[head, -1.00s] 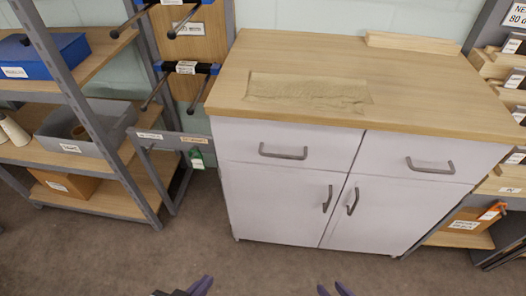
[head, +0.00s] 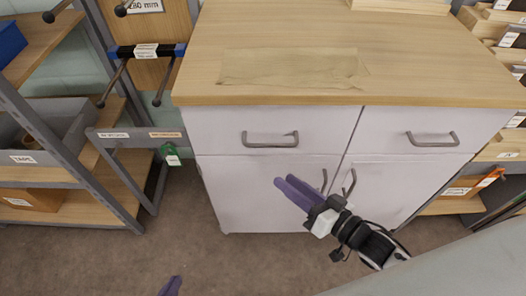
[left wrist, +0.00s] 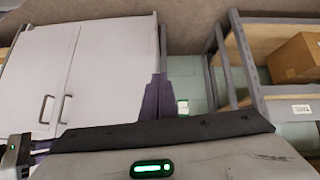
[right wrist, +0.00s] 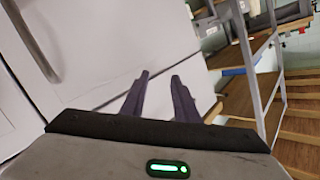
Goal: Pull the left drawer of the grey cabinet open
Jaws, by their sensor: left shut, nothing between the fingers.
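The grey cabinet (head: 265,205) stands ahead under a wooden top. Its left drawer (head: 222,125) is shut, flush with the front, with a dark bar handle (head: 270,143). My right gripper (head: 281,183) is open and empty, in front of the doors, below and slightly right of that handle, apart from it. Its two separated fingers also show in the right wrist view (right wrist: 161,76). My left gripper (head: 175,280) is low at the bottom edge, mostly out of the head view. In the left wrist view its fingers (left wrist: 158,78) are together and empty.
The right drawer (head: 390,122) and both doors are shut, with door handles (head: 349,184) close to my right gripper. A grey shelf rack (head: 75,165) stands left, and shelves (head: 502,145) stand right. The floor (head: 235,262) before the cabinet is clear.

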